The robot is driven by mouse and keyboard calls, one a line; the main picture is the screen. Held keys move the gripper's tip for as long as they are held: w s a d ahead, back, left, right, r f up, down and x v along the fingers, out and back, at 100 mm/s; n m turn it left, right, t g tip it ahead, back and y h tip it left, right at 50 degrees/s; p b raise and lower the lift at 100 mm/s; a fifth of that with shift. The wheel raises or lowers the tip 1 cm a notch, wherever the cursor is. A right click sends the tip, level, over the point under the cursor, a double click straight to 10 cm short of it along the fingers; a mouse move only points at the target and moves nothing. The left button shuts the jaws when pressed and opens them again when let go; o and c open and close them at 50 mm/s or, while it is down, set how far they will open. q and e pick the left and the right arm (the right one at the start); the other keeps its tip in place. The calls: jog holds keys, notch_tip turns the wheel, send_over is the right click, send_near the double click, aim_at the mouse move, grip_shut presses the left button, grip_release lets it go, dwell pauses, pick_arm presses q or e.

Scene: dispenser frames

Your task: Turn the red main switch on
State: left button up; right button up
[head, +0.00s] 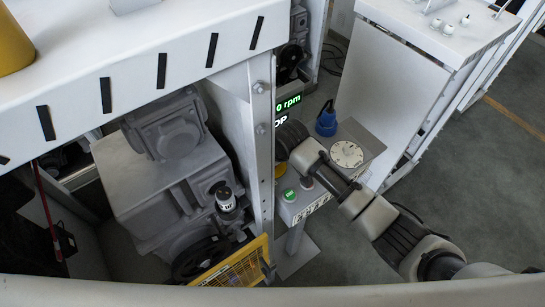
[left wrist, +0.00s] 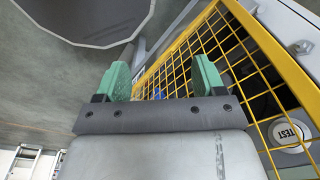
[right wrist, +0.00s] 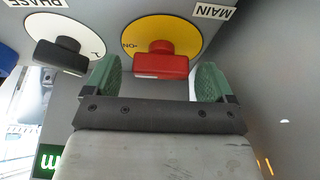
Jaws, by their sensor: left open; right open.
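In the right wrist view, the red main switch (right wrist: 160,64) is a red knob on a round yellow plate (right wrist: 185,33), beside an upside-down "MAIN" label. An upside-down "ON" mark is left of the knob. My right gripper (right wrist: 157,80) is open, with one green finger on each side of the red knob in the picture. Gaps show on both sides; I cannot tell the depth. My left gripper (left wrist: 162,80) is open and empty in front of a yellow mesh guard (left wrist: 215,50).
A black knob (right wrist: 60,54) marked "PHASE" is left of the red switch. A green button (head: 289,195) sits on a small box below my right arm in the head view. A white dial (head: 346,154) and blue plug (head: 326,122) are near that arm. A white post (head: 262,140) stands left of it.

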jog(key=b+v, duration=0.2)
jog(key=v, duration=0.8)
jog(key=shift+r, duration=0.4)
jog(key=shift+s+d, duration=0.1)
